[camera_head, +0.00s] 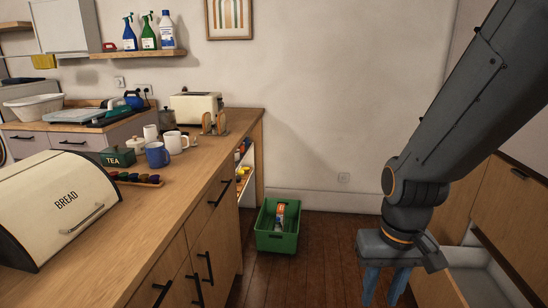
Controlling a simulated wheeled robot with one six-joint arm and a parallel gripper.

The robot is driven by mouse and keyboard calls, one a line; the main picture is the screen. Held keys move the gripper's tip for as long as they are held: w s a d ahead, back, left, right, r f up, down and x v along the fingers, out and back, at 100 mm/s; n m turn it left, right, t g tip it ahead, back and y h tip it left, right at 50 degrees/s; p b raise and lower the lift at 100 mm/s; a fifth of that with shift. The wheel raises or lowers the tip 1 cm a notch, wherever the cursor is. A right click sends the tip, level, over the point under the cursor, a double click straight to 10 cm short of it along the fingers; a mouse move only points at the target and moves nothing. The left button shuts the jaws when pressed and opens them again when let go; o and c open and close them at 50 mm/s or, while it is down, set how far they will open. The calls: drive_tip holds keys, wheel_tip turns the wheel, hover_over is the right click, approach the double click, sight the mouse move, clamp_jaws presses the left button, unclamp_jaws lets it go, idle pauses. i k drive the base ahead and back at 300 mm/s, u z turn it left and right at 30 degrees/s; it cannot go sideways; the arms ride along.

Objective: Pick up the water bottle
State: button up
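I cannot make out a water bottle for certain in this view. My gripper (383,298) is at the lower right, pointing down, with its two blue fingers apart and nothing visible between them. It hangs over the floor, to the right of the green crate. The lower tips of the fingers are near the bottom edge of the picture.
A wooden counter (190,196) fills the left, with a bread bin (55,205), mugs and a toaster (195,107). Spray bottles (139,32) stand on a wall shelf. A green crate (277,243) holding an orange-and-white item stands on the floor. An open drawer (485,275) is at right.

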sight(277, 227)
drive_tip(key=u, duration=0.2)
drive_tip(key=i, duration=2.5)
drive_tip(key=u, duration=0.2)
